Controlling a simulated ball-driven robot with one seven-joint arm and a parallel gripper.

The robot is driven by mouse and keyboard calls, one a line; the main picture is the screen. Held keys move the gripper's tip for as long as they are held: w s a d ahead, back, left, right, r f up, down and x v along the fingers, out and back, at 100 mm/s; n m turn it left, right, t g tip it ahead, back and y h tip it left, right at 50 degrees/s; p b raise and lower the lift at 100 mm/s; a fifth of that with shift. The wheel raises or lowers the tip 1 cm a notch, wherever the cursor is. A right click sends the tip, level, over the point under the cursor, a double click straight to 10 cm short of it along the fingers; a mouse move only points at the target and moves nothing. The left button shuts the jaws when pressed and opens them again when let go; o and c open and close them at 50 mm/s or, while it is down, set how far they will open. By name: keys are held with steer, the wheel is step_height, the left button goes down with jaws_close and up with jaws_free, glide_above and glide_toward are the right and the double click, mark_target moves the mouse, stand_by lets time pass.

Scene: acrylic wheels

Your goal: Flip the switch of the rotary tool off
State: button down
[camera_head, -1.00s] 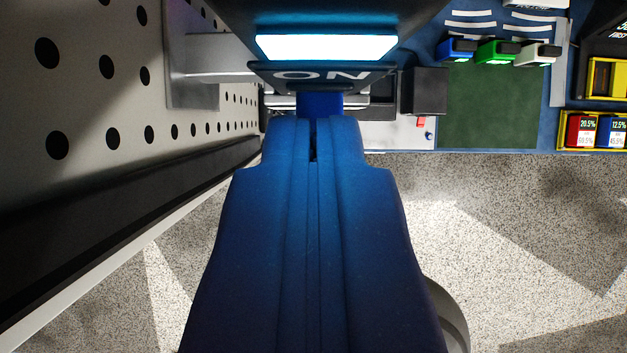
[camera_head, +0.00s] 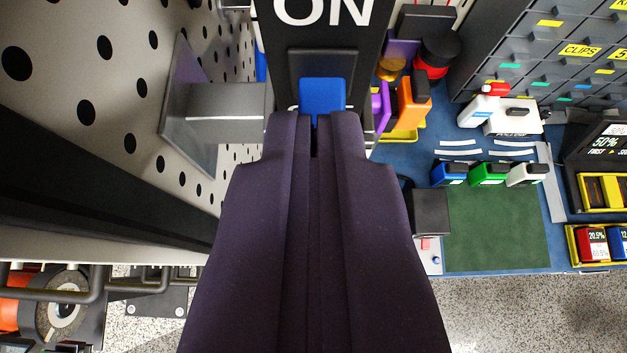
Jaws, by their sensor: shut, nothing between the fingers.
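The switch is a blue block (camera_head: 322,94) in a black panel (camera_head: 272,30) with a large white ON label (camera_head: 322,10) above it, at the top centre. My gripper (camera_head: 314,122) is shut with nothing between its fingers. Its fingertips are right at the lower end of the blue switch and cover that part. I cannot tell whether they touch it. The body of the rotary tool cannot be made out beyond this panel.
A perforated wall (camera_head: 90,90) with a grey bracket (camera_head: 205,110) is close on the left. On the right, a blue bench holds a green mat (camera_head: 500,230), small blue, green and white blocks (camera_head: 489,174), and dark drawers (camera_head: 550,50). A grinding wheel (camera_head: 65,310) shows at lower left.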

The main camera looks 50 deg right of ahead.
step_height(320, 180, up, 2)
steer(key=shift+p, duration=0.55)
stand_by(0.3)
